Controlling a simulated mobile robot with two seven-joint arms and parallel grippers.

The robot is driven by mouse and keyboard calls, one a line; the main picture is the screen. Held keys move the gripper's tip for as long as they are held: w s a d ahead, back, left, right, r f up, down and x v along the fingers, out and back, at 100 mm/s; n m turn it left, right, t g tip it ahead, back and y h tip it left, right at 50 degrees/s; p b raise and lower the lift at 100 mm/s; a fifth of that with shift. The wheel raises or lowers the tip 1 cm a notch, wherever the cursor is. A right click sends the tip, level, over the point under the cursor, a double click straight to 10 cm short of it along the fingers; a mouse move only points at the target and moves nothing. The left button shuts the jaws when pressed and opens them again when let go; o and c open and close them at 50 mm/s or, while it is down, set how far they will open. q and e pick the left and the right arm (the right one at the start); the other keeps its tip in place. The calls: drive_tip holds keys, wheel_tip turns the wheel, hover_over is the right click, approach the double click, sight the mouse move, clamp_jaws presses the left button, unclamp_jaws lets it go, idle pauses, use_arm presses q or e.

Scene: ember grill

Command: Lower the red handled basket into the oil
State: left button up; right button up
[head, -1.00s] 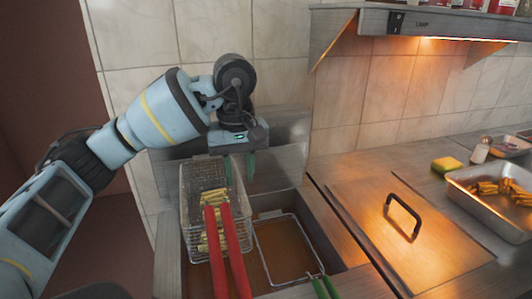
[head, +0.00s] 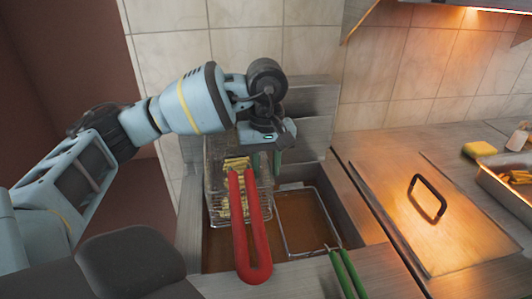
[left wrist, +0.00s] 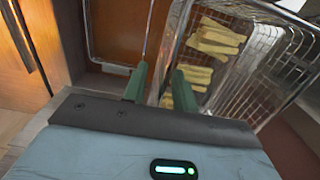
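The red handled basket (head: 212,203) is a wire basket of pale fries, raised above the left part of the oil well (head: 220,248). Its red handle (head: 243,235) points toward me. My left gripper (head: 266,162) is at the basket's back right side. In the left wrist view, the green fingertips (left wrist: 160,88) are apart, with the basket's wire wall (left wrist: 172,50) close by the right one. I cannot tell if they touch the wire. The basket's back is partly hidden by my gripper. My right gripper is out of view.
A second basket with green handles (head: 347,272) sits lower in the well to the right. A lid with a black handle (head: 427,197) covers the counter further right. A yellow sponge (head: 480,150) and a metal tray (head: 505,187) stand at the far right.

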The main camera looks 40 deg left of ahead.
use_arm(q)
drive_tip(key=shift+f, duration=0.35)
drive_tip(key=shift+c, duration=0.5)
clamp_jaws()
drive_tip(key=shift+c, duration=2.2)
unclamp_jaws()
drive_tip(key=o, duration=0.5)
drive_tip(key=shift+o, duration=0.2)
drive_tip(key=shift+r, duration=0.15)
wheel_tip(320, 180, up, 8)
drive_tip(key=shift+f, duration=0.2)
